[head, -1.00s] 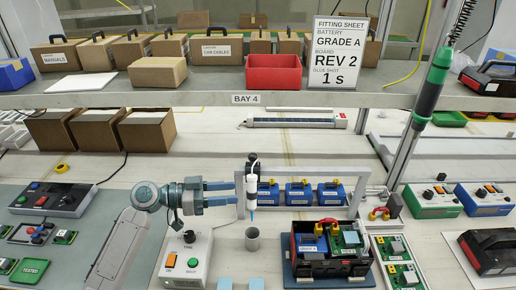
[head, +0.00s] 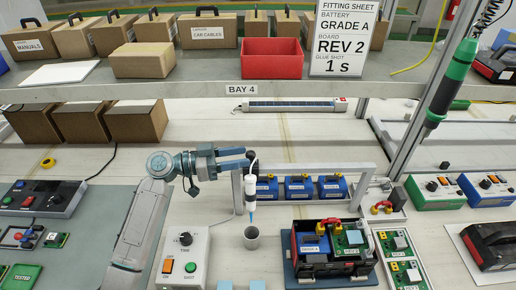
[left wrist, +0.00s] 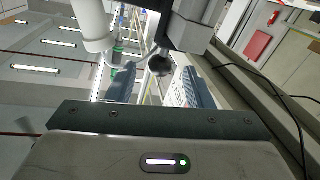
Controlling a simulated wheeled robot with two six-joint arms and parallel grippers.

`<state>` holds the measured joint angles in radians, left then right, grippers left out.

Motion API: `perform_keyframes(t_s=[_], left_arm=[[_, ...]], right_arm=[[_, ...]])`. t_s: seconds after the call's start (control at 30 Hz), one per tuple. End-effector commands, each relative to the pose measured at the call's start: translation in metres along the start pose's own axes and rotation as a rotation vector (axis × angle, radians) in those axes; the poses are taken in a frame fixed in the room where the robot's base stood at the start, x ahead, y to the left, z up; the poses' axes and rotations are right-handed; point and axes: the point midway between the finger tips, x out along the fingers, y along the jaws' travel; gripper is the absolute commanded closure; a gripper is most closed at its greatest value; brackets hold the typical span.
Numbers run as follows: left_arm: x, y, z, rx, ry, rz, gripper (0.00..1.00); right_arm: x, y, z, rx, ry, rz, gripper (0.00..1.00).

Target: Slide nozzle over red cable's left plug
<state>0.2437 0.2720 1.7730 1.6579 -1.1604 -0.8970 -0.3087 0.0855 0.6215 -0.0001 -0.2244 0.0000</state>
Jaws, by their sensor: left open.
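The glue nozzle, a white dispenser (head: 263,186) with a blue tip (head: 252,218), hangs upright in front of the grey frame. A red cable (head: 328,222) loops over the open black battery case (head: 322,268) to its right; its left plug is too small to make out. My left gripper (head: 246,158) is open beside the dark top of the dispenser. In the left wrist view its fingers (left wrist: 158,82) stand apart, with a dark round end between or beyond them; I cannot tell if they touch it. My right gripper is not in view.
A grey cup (head: 251,238) stands below the nozzle tip. A white control box (head: 187,262) is to its left. Several blue units (head: 299,187) sit behind, under the grey frame (head: 360,172). Another short red cable (head: 381,207) lies at the right. A shelf (head: 180,92) spans above.

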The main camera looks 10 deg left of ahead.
Motion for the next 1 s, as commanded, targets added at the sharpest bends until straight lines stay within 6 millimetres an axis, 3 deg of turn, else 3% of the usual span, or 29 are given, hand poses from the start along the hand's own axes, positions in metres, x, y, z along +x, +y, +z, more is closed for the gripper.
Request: perform_keyframes(t_s=[0.1, 0.33, 0.77, 1.0], left_arm=[[0.021, 0.001, -0.005, -0.002, 0.005, 0.002, 0.53], [0.049, 0.001, -0.003, -0.001, 0.002, 0.001, 0.53], [0.058, 0.000, 0.000, 0.000, -0.001, 0.000, 0.53], [0.058, 0.000, 0.000, 0.000, 0.000, 0.000, 0.98]], right_arm=[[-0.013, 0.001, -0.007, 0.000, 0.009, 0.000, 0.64], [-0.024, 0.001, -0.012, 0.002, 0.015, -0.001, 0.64], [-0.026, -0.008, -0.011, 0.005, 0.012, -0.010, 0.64], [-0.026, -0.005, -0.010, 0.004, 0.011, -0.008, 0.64]])
